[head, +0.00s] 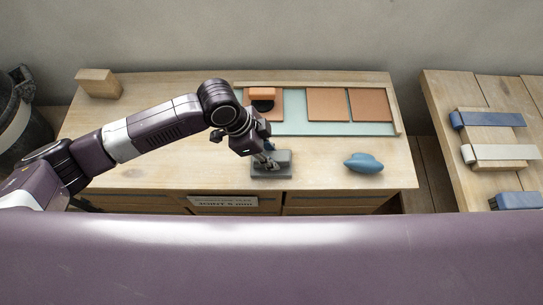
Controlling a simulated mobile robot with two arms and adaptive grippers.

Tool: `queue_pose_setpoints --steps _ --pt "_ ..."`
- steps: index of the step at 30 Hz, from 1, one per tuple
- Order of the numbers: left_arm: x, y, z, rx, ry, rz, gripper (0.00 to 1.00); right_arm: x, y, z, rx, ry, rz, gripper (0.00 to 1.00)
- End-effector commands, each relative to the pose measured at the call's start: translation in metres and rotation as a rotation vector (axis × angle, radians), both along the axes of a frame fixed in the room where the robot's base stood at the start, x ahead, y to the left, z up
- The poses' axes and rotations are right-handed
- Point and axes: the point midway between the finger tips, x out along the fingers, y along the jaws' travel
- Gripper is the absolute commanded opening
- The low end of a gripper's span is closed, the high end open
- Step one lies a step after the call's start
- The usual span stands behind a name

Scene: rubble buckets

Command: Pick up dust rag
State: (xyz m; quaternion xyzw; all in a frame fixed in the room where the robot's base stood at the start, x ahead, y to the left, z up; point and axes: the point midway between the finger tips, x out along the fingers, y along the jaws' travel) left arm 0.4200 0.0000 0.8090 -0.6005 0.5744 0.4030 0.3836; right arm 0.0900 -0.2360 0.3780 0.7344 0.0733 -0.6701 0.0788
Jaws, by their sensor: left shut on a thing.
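My left gripper (268,161) reaches down from the left arm and is shut on a grey, block-like thing (284,158) on the wooden worktop (180,150). The grey thing seems to rest on the worktop, but I cannot tell whether it is slightly lifted. I cannot tell from its shape whether it is the dust rag. The fingers hide part of it. A smooth blue lump (363,163) with pointed ends lies apart on the worktop to the right; it too could be a cloth. My right gripper is not in view.
A pale green panel (325,129) with orange-brown tiles (327,104) and an orange-and-black tool (262,97) lies behind. A wooden block (98,83) stands back left. A bench (455,95) at right holds blue and white strapped items. A dark bucket (25,125) stands far left.

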Motion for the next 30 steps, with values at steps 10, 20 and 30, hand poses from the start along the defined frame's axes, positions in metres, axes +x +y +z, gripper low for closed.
queue_pose_setpoints --steps 10,20,30 --pt "0.003 -0.001 0.078 -0.006 -0.01 -0.002 0.0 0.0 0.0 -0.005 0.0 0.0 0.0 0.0" --pt "0.001 -0.001 0.165 -0.003 -0.007 -0.003 0.0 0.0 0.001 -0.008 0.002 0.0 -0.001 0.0" --pt "0.001 0.0 0.196 -0.002 -0.002 0.0 0.0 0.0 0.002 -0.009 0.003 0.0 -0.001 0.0"
